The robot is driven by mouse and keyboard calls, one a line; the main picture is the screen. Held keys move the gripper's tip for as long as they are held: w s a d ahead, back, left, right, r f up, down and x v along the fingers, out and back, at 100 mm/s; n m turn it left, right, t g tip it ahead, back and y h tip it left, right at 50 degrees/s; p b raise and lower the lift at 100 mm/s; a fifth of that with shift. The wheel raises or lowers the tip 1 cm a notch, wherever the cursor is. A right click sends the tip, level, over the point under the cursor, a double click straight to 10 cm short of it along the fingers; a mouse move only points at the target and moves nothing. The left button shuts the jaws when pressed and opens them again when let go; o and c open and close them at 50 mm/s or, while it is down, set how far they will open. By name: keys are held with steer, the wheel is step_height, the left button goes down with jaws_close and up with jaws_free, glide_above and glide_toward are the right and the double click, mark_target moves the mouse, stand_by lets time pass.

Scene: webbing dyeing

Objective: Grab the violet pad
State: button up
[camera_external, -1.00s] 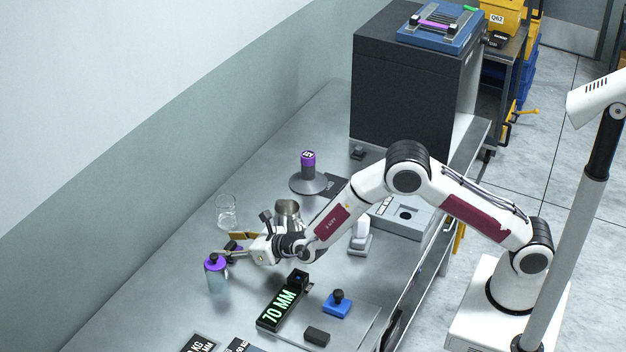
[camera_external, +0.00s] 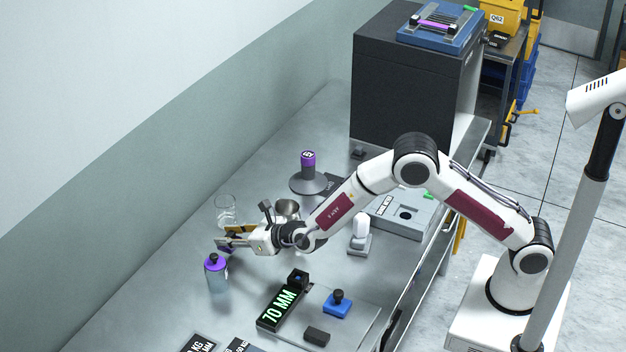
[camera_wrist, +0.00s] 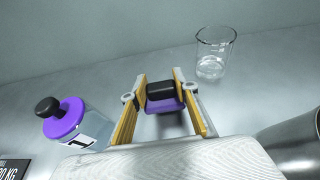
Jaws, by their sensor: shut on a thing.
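The violet pad (camera_wrist: 165,104) with a black top part (camera_wrist: 160,89) shows in the wrist view between the two yellow-edged fingers of my gripper (camera_wrist: 158,98). The fingers are shut on it, one on each side. In the external view my gripper (camera_external: 228,239) is left of the metal cup, behind the violet-lidded bottle. The pad (camera_external: 221,244) is small there and partly hidden by the fingers. It seems held a little above the table, but the gap is hard to judge.
A bottle with a violet lid and black knob (camera_external: 215,274) stands just in front of my gripper. A clear glass beaker (camera_external: 226,208) stands behind it, and a metal cup (camera_external: 287,211) to the right. A lit 70 MM display (camera_external: 281,308) lies nearer the front.

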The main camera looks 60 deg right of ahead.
mark_target(229, 235)
step_height(229, 235, up, 14)
steer(key=shift+r, duration=0.25)
stand_by(0.3)
stand_by(0.5)
